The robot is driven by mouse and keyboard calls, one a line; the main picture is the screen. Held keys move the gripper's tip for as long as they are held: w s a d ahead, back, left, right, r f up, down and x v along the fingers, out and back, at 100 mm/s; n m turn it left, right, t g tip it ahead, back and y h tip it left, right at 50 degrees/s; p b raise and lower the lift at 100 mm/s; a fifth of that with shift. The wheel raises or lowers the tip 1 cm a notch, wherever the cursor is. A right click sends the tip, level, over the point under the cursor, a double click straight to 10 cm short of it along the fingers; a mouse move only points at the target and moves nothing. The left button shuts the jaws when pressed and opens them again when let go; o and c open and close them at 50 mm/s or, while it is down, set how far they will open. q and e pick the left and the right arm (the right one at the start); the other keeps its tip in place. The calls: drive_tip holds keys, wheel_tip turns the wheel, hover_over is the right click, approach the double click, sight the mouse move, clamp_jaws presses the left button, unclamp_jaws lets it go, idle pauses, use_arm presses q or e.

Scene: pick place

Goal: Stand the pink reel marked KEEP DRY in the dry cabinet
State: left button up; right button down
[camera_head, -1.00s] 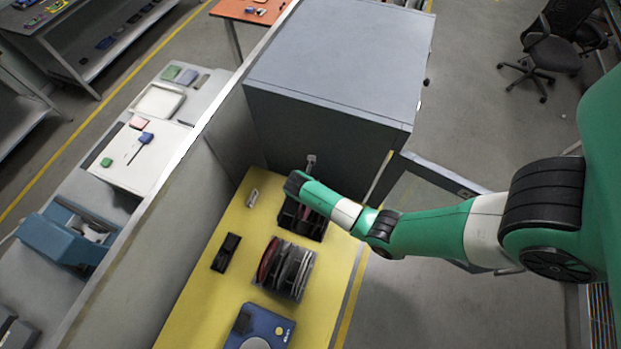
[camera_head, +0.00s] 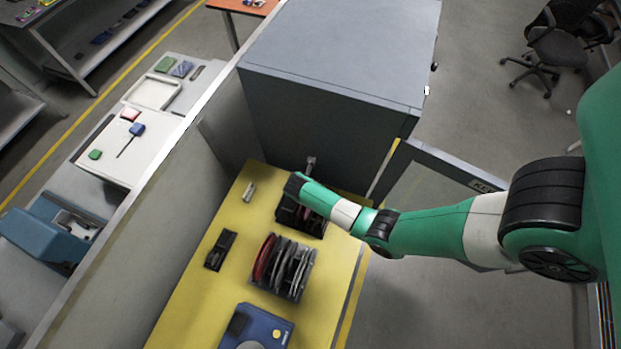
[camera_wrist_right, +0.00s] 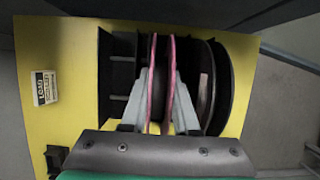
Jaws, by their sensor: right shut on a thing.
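The pink reel (camera_wrist_right: 152,75) shows in the right wrist view as two thin pink edges, standing upright among dark reels in a black rack (camera_wrist_right: 106,85). My right gripper (camera_wrist_right: 160,92) is shut on it, with a grey finger on each side. No KEEP DRY marking can be read. In the head view my right forearm covers most of this rack (camera_head: 287,214) and hides the gripper and the pink reel. The grey cabinet (camera_head: 330,60) stands behind the rack, with a door (camera_head: 440,165) swung open to the right. Its inside is hidden. My left gripper is not in view.
A second rack (camera_head: 285,292) holds several reels, one red. A blue device (camera_head: 268,325), a black holder (camera_head: 220,250) and a small labelled box (camera_head: 249,192) are on the yellow bench top (camera_head: 200,300). A grey partition (camera_head: 165,210) runs along its left.

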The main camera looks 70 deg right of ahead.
drive_tip(key=shift+c, duration=1.4)
unclamp_jaws()
drive_tip(key=shift+r, duration=0.15)
wheel_tip(320, 180, up, 8)
drive_tip(key=p, duration=0.8)
drive_tip(key=shift+p, duration=0.4)
